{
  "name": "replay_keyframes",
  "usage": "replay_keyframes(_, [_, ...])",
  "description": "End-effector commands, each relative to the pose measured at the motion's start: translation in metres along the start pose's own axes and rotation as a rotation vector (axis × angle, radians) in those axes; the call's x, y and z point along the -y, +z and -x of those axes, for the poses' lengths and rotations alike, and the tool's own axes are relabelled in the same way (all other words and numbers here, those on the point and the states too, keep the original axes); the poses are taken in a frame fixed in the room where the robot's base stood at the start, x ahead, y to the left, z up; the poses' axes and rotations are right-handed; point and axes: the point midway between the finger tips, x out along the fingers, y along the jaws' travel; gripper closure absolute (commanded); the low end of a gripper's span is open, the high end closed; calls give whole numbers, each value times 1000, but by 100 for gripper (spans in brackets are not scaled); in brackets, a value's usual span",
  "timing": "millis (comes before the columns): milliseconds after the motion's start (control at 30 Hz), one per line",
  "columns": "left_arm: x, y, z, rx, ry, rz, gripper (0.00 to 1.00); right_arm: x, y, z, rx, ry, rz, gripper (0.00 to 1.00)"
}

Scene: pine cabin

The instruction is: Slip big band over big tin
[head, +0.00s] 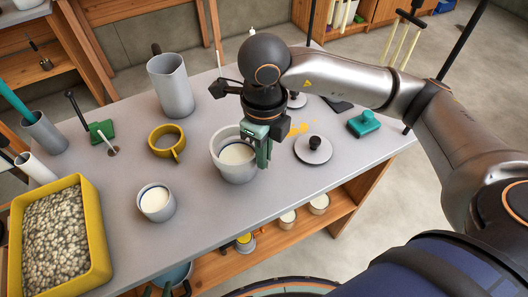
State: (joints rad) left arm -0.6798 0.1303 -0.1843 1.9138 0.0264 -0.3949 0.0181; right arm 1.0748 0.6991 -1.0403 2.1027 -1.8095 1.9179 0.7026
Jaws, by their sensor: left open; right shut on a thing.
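The big tin (238,177), a pale grey round vessel with white contents, stands upright on the grey table. A wider pale grey ring, seemingly the big band (216,150), shows at the tin's top. I cannot tell how far down it sits. My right gripper (256,150) points down at the tin's far right rim, shut on what appears to be this band; its fingers hide part of the rim. A smaller tin (156,205) with white contents stands to the front left.
A yellow mug (166,142) and tall grey cylinder (171,87) stand left of the big tin. A yellow gravel tub (97,242) fills the left front. A knobbed lid (313,150) and teal object (364,124) lie right. The table's front middle is clear.

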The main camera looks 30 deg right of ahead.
Motion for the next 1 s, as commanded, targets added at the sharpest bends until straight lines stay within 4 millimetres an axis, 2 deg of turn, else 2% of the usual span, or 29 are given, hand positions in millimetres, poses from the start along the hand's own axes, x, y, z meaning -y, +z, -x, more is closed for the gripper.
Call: replay_keyframes(1000, [2,23,-22,-2,0,-1,50,0,0,-32,0,0,0,100])
